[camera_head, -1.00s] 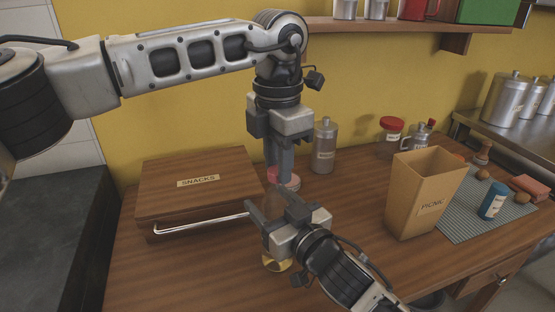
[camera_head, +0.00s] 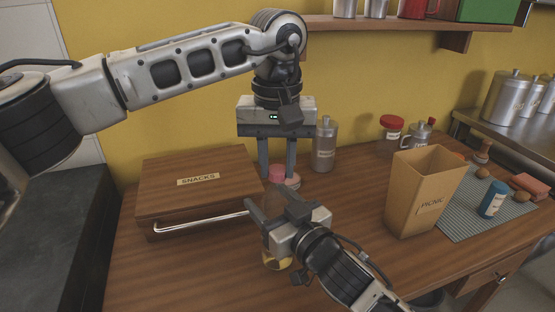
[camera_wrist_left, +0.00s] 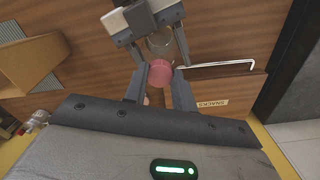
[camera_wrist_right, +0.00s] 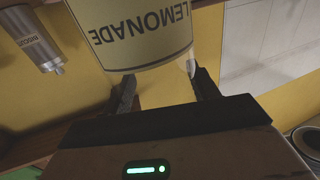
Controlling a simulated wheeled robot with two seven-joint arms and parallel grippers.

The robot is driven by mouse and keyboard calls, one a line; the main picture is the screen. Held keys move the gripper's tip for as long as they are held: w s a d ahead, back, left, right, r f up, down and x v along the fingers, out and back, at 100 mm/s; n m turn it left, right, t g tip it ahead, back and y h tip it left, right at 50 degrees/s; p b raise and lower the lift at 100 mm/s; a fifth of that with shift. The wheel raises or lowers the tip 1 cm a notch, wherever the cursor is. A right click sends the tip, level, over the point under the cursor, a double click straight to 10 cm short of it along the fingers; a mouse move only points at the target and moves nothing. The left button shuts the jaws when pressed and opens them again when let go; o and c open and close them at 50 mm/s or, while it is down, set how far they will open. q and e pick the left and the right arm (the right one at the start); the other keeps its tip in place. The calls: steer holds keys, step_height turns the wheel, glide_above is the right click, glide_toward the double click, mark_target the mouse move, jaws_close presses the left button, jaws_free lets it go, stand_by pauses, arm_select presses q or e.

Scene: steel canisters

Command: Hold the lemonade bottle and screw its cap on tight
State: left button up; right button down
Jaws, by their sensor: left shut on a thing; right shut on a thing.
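The lemonade bottle (camera_head: 273,262) stands upright on the wooden counter, clear above with yellow at its base. Its yellow LEMONADE label (camera_wrist_right: 145,35) fills the top of the right wrist view. My right gripper (camera_head: 261,204) is shut on the bottle from the front right and hides its middle. The pink cap (camera_head: 277,173) is at the bottle's top; it also shows in the left wrist view (camera_wrist_left: 161,73). My left gripper (camera_head: 277,179) points straight down, shut on the cap with one finger on each side. I cannot tell how tightly the cap sits.
A wooden SNACKS box (camera_head: 165,205) with a metal handle is left of the bottle. A steel canister (camera_head: 324,148) stands behind it. A PICNIC bag (camera_head: 412,212) and a grey mat (camera_head: 465,225) with small items are to the right. The front counter is clear.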

arm_select(q)
steer(key=o, duration=1)
arm_select(e)
steer(key=shift+f, duration=0.1)
arm_select(q)
step_height(320, 180, up, 12)
arm_select(e)
steer(key=shift+c, duration=1.6)
jaws_free()
